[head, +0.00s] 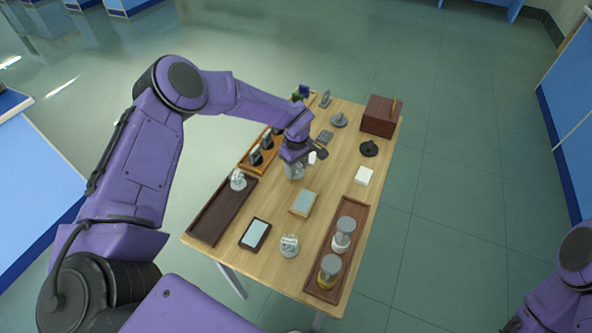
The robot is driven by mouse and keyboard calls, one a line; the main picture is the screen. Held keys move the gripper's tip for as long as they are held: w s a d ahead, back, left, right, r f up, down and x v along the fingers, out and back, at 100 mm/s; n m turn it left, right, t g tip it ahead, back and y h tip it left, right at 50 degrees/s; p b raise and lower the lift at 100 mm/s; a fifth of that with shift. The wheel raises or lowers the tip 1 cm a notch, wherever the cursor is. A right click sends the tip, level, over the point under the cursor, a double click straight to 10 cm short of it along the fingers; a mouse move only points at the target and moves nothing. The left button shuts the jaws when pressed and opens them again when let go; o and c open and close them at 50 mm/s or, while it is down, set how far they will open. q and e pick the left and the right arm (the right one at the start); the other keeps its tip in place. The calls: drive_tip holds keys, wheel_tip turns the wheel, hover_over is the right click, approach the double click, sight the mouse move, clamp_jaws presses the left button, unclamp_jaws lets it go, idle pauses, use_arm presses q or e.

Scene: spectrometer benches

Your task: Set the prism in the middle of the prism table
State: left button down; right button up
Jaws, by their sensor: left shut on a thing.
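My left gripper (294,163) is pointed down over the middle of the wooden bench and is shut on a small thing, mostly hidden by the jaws. It may be the prism, but I cannot make out its shape. A pale grey form (294,173) shows right under the jaws; I cannot tell whether it is part of the held thing, the gripper or a stand below. I cannot tell for certain which piece is the prism table. My right gripper is out of view; only part of my right arm shows at the lower right.
The wooden bench (276,268) carries a dark tray (213,225) at left and a brown tray (320,279) with two grey-topped pieces at right. Two pale grey pieces (289,246) (238,180), a framed plate (255,234), a black round stand (369,148) and a brown box (379,114) stand around.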

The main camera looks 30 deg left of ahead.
use_arm(q)
drive_tip(key=shift+r+b, duration=0.5)
drive_tip(key=shift+r, duration=0.25)
drive_tip(key=s+d+r+b, duration=0.1)
drive_tip(key=s+d+r, duration=0.1)
drive_tip(key=s+r, duration=0.4)
drive_tip(key=s+d+r+b, duration=0.2)
drive_tip(key=s+d+r, duration=0.15)
drive_tip(key=s, duration=0.35)
drive_tip(key=w+d+m, duration=0.1)
drive_tip(key=m, duration=0.3)
drive_tip(key=w+m, duration=0.1)
drive_tip(key=m, duration=0.4)
drive_tip(key=w+d+m, duration=0.1)
drive_tip(key=m, duration=0.4)
drive_tip(key=shift+w+d, duration=0.2)
drive_tip(key=shift+d, duration=0.15)
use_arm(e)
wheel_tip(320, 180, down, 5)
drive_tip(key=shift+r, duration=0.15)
use_arm(q)
drive_tip(key=shift+d, duration=0.1)
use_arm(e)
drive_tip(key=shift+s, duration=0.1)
